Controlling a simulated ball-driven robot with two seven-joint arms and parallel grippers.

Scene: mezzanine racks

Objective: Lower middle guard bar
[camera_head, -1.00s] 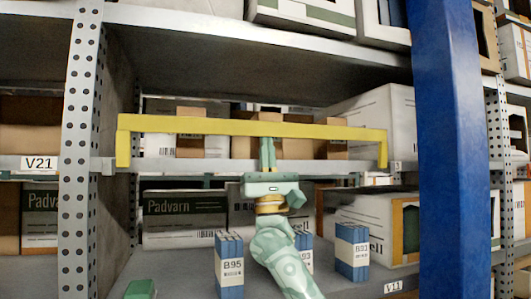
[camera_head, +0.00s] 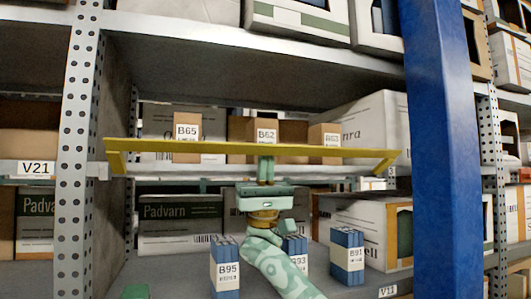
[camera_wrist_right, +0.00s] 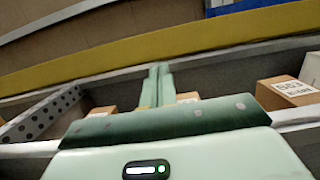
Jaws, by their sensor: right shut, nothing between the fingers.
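The middle guard bar (camera_head: 200,147) is a long yellow bar with a short bent leg at each end. It spans the bay at the middle shelf, swung out toward me and partway down, with its legs pointing back to the shelf. My right gripper (camera_head: 266,160) is shut and empty, its fingertips at the middle of the bar; whether they touch it I cannot tell. In the right wrist view the yellow bar (camera_wrist_right: 215,42) crosses just beyond the shut fingers (camera_wrist_right: 158,70). At the bottom left of the head view only a small green part of mine shows.
Cartons B65 (camera_head: 187,135), B62 (camera_head: 266,130) and B63 (camera_head: 325,138) stand behind the bar. Blue-and-white packs (camera_head: 225,268) stand on the shelf below, beside my right arm. A perforated upright (camera_head: 75,170) bounds the left and a blue post (camera_head: 440,150) the right.

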